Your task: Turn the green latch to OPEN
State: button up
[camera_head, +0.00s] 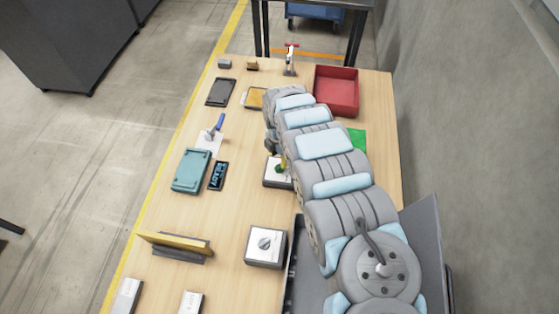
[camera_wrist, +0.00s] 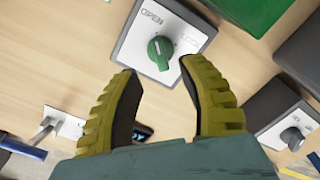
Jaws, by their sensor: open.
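The green latch (camera_wrist: 160,52) is a round knob with a raised grip on a white-faced box (camera_wrist: 133,45). In the wrist view the word OPEN is at the box's upper left and LOCK at its right. The grip runs roughly up and down the picture; I cannot tell its exact setting. My gripper (camera_wrist: 160,69) is open, its yellow ribbed fingers on either side of the latch's lower end, with nothing between them that I can see held. I cannot tell whether they touch it. In the head view the box (camera_head: 271,181) is partly hidden by my arm.
A box with a grey knob (camera_head: 265,244) stands nearer the camera. A blue-handled clamp (camera_head: 216,128), a teal case (camera_head: 191,171) and a dark display (camera_head: 218,176) lie left. A red bin (camera_head: 337,84) and green sheet (camera_head: 358,139) are beyond and right of my arm.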

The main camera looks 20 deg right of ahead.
notch_tip(320, 180, up, 7)
dwell(0.5)
dwell(0.6)
